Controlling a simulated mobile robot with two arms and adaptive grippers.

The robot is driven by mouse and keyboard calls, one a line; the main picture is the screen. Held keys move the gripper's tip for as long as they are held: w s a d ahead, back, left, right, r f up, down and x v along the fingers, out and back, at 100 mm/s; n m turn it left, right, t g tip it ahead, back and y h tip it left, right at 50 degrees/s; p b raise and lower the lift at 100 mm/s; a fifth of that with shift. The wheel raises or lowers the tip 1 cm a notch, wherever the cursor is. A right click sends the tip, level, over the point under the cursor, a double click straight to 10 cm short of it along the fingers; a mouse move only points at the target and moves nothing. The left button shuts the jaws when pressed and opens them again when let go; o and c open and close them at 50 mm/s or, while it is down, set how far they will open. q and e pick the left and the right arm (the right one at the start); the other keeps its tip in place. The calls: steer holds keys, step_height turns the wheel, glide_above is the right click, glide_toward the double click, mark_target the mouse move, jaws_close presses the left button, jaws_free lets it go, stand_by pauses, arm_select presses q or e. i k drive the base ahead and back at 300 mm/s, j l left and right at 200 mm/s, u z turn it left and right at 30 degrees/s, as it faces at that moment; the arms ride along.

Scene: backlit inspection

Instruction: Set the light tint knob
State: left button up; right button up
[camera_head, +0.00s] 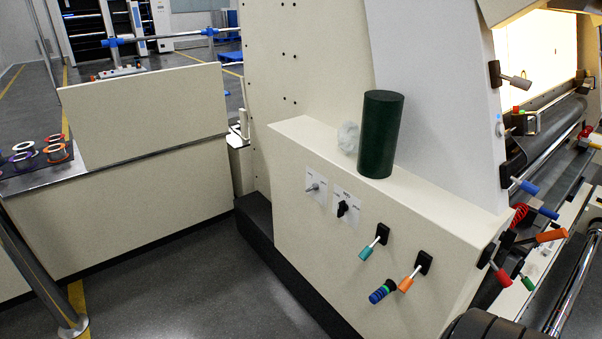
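Two small controls with white label plates sit on the cream front panel of the machine (400,225), near the middle of the head view. The left one is a slim grey knob (314,187). The right one is a black rotary knob (343,208). The label print is too small to read, so I cannot tell which is the light tint knob. Nothing touches either control. Neither of my grippers is in view.
A dark green cylinder (380,135) and a crumpled pale lump (348,138) stand on the ledge above the knobs. Floor (190,290) in front is clear.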

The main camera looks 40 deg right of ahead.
mark_target(315, 186)
steer(key=i+z, duration=0.3)
steer(key=i, duration=0.2)
steer(key=i+j+z, duration=0.15)
steer(key=i+z, duration=0.2)
steer(key=i, duration=0.15)
steer(key=i+j+z, duration=0.3)
steer(key=i, duration=0.15)
steer(key=i+j+z, duration=0.35)
steer(key=i, duration=0.15)
